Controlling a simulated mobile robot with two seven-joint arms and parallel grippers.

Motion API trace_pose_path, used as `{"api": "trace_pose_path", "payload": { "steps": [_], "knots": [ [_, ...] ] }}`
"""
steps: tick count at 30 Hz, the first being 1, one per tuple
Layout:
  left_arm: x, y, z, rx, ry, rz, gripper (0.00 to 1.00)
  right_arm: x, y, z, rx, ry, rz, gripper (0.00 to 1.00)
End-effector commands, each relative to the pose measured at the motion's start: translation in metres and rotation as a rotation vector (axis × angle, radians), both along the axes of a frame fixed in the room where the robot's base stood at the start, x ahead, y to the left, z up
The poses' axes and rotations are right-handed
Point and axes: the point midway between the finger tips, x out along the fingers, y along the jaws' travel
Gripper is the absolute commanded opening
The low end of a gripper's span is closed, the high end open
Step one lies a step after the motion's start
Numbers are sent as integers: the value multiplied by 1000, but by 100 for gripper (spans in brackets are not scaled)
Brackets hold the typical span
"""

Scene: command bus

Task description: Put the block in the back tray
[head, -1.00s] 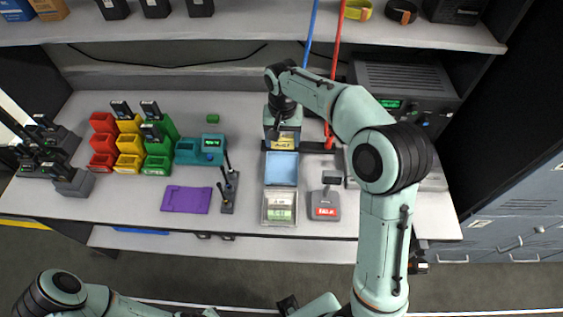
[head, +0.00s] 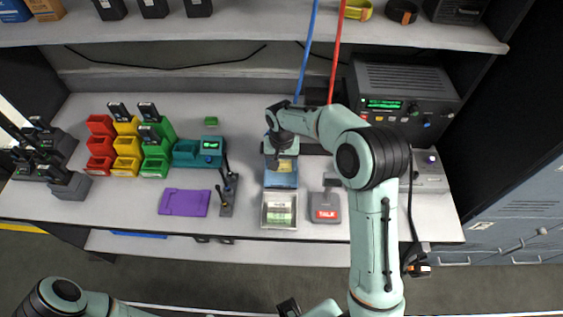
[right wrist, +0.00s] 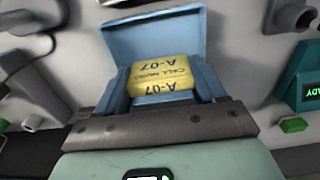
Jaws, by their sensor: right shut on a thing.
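The yellow block (head: 286,165), marked A-07, is held between the fingers of my right gripper (head: 283,160). The block also shows in the right wrist view (right wrist: 162,78), with a finger on each side. In the head view the block is over the blue tray (head: 281,183), the rear one of two trays in a line. The blue tray also shows beyond the block in the right wrist view (right wrist: 150,38). Whether the block touches the tray floor cannot be told. A clear tray (head: 266,221) with a pale green thing inside lies in front. My left gripper is not clearly in view.
A grey device with a red label (head: 327,206) sits right of the clear tray. A black radio unit (head: 410,85) stands behind. Blue (head: 306,60) and red (head: 336,60) cables hang near my right arm. Left are a purple mat (head: 184,203) and coloured bins (head: 127,145).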

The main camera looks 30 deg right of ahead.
Motion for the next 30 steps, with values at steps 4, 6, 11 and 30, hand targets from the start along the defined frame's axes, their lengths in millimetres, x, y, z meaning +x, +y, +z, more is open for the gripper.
{"api": "trace_pose_path", "payload": {
  "steps": [4,6,11,30],
  "knots": [
    [-1,0,-2,0,1,0,0,0,0,-2,0,0,0,40],
    [-1,0,-2,0,1,0,0,0,0,-3,0,0,0,76],
    [-1,0,-2,0,1,0,0,0,0,-3,1,-1,0,95],
    [6,0,10,0,-7,0,0,2,0,84,1,-6,1,95]
  ]
}}
